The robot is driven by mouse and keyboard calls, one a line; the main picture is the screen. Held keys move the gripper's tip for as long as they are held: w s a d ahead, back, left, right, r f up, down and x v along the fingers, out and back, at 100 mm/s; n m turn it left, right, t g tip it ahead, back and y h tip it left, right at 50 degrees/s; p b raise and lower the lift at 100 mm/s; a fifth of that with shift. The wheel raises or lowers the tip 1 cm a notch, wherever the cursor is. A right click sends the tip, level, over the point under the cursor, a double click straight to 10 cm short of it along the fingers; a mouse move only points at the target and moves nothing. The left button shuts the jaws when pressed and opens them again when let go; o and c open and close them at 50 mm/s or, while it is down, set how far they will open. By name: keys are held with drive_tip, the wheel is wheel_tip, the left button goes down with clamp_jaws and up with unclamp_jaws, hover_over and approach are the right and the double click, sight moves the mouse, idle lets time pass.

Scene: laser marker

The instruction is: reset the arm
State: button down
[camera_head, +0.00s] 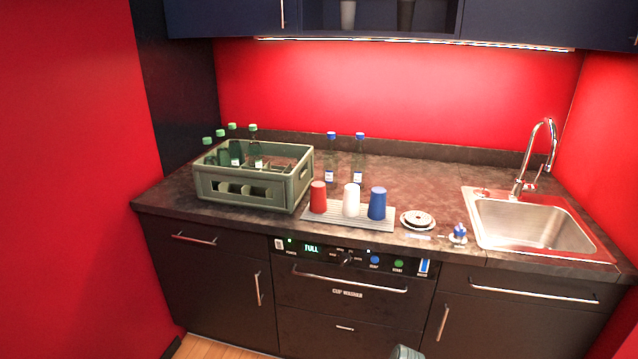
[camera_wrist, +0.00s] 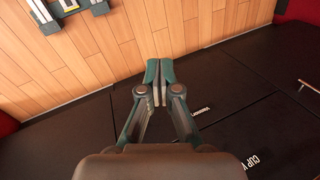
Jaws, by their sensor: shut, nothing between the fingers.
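My gripper (camera_wrist: 156,85) shows in the wrist view with its two fingers together and nothing between them. It hangs over the wood floor (camera_wrist: 200,25) close to the dark cabinet front (camera_wrist: 265,90). In the head view only a small grey piece, apparently of my arm, shows at the bottom edge. The rest of the arm is out of view.
The dark counter (camera_head: 420,165) holds a green bottle crate (camera_head: 240,190), a tray (camera_head: 340,218) with red, white and blue cups, two blue-capped bottles and a sink (camera_head: 530,225). The cup washer (camera_head: 345,285) is below, apparently shut. Red walls (camera_head: 75,170) bound both sides.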

drive_tip(key=s+f+n+g+h, duration=0.1)
drive_tip(key=s+f, duration=0.3)
drive_tip(key=s, duration=0.7)
drive_tip(key=s+d+f+n+g+h, duration=0.1)
drive_tip(key=s+f+g, duration=0.3)
drive_tip(key=s, duration=0.6)
drive_tip(key=s+d+f+n+g+h, duration=0.1)
drive_tip(key=s+f+n+g, duration=0.2)
drive_tip(key=s, duration=0.8)
wheel_tip(320, 180, down, 3)
drive_tip(key=shift+s+r+h, duration=0.2)
drive_tip(key=shift+s+h, duration=0.1)
drive_tip(key=shift+s, duration=0.05)
